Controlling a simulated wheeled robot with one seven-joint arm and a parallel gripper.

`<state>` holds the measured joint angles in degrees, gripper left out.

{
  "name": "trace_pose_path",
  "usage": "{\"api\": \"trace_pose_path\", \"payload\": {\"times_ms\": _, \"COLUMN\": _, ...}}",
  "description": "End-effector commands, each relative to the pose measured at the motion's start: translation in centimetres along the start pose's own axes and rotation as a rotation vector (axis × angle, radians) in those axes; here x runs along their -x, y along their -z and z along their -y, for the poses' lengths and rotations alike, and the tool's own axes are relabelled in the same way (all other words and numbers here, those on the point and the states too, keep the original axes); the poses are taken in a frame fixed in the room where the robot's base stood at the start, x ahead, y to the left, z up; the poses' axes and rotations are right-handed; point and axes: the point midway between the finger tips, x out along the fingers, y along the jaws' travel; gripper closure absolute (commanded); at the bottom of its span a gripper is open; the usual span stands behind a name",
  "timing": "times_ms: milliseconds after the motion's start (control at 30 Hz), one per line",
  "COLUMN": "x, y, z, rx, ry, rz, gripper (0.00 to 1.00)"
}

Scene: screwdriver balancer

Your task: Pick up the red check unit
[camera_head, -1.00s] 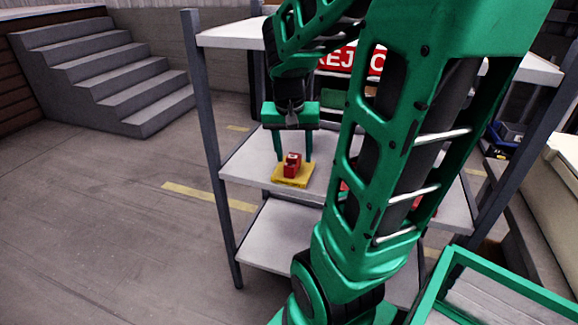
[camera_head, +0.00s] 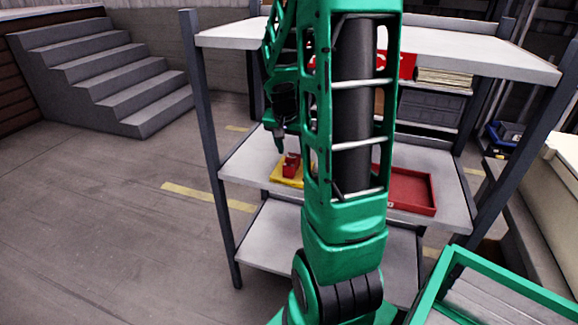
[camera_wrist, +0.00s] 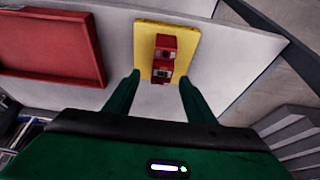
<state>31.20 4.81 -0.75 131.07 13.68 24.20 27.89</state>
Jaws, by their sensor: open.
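The red check unit (camera_head: 291,165) stands on a yellow plate (camera_head: 277,178) on the middle shelf, at the shelf's left side. In the wrist view the red check unit (camera_wrist: 164,58) lies ahead of my gripper (camera_wrist: 158,88), in line with the gap between its two green fingers. The yellow plate (camera_wrist: 188,45) shows under it. My gripper is open and empty, with its fingertips near the plate's near edge. In the head view my gripper (camera_head: 280,150) is seen mostly edge-on close to the unit. My arm hides part of the plate. I cannot tell any contact.
A red tray (camera_head: 412,190) is on the same shelf to the right; it also shows in the wrist view (camera_wrist: 45,45). The upper shelf (camera_head: 470,50) is above, and grey rack posts (camera_head: 203,110) stand at the sides. A green-rimmed bin (camera_head: 520,285) is at lower right.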

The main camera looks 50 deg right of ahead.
Motion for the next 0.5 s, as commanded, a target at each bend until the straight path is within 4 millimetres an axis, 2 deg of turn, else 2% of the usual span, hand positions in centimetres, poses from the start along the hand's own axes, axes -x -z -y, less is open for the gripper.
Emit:
{"api": "trace_pose_path", "payload": {"times_ms": 233, "x": -3.4, "y": -0.4, "z": 0.3, "rx": -0.001, "ry": -0.003, "rz": 0.004, "gripper": 0.5}}
{"api": "trace_pose_path", "payload": {"times_ms": 500, "x": -4.3, "y": -0.4, "z": 0.4, "rx": 0.001, "ry": 0.0, "rz": 0.001, "gripper": 0.5}}
